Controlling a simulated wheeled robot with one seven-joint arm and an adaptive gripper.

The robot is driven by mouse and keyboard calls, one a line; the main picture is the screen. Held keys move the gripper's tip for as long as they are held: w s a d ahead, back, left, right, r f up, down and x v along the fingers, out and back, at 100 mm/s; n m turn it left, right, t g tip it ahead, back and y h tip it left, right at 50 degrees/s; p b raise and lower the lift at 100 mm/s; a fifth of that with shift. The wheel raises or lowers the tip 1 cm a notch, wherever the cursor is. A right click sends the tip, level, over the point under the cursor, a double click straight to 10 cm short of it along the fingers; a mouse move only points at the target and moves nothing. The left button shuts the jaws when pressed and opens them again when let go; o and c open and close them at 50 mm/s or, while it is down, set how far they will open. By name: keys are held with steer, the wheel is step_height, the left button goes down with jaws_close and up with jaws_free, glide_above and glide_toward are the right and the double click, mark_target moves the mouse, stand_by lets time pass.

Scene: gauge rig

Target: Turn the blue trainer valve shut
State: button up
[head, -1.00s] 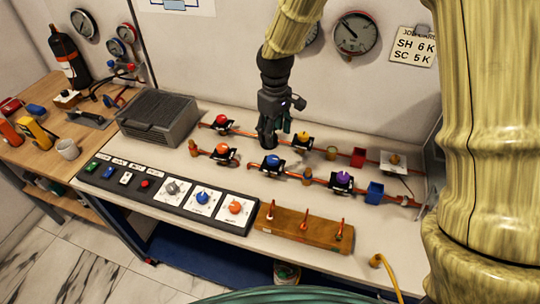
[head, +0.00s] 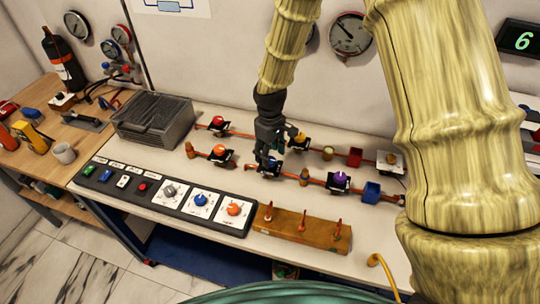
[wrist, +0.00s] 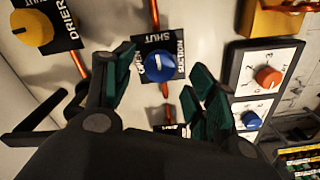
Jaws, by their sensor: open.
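The blue trainer valve (head: 272,162) is a round blue knob on a dark plate along an orange pipe, in the middle of the bench. In the head view my gripper partly hides it. In the wrist view the blue knob (wrist: 159,67) shows clearly, with the word SHUT on its plate. My gripper (head: 264,157) points down at the valve. In the wrist view its green-padded fingers (wrist: 163,84) are spread open, one on each side of the knob. The fingers look apart from it; the exact height gap is hard to judge.
A yellow valve (head: 300,141), an orange valve (head: 219,150) and a purple valve (head: 338,178) stand close around. A dial panel (head: 181,205) with another blue knob (head: 201,199) and a wooden block with pegs (head: 287,234) lie in front. A grey vented box (head: 152,122) stands left.

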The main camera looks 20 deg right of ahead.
steer(key=shift+f+p, duration=0.3)
steer(key=shift+f, duration=1)
steer(key=c, duration=1)
steer(key=shift+c, duration=0.2)
steer(key=shift+m, duration=0.3)
steer(key=o, duration=1)
steer(key=shift+o, duration=0.2)
